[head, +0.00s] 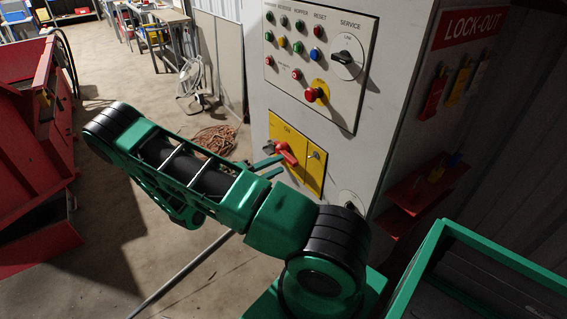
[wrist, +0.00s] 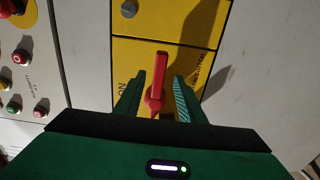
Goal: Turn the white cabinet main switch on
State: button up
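The white cabinet (head: 390,50) stands upright at centre right in the head view. Its main switch is a red handle (head: 287,153) on a yellow plate (head: 316,181). The handle (wrist: 159,80) also shows in the wrist view, across the plate rather than toward the "ON" mark (wrist: 123,92). My gripper (head: 268,168) is at the switch. In the wrist view its fingers (wrist: 158,95) are open, one on each side of the handle, with a visible gap on both sides. The fingertips' depth along the handle is hard to tell.
A panel of buttons (head: 320,62) with a red emergency knob (head: 317,94) sits above the switch. A red lock-out station (head: 450,80) is on the right. A green-framed bin (head: 435,245) stands at lower right. Orange cable (head: 217,138) lies on the floor behind.

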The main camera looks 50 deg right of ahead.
aim_at(287, 161)
jog(key=shift+x, duration=2.15)
grip_shut()
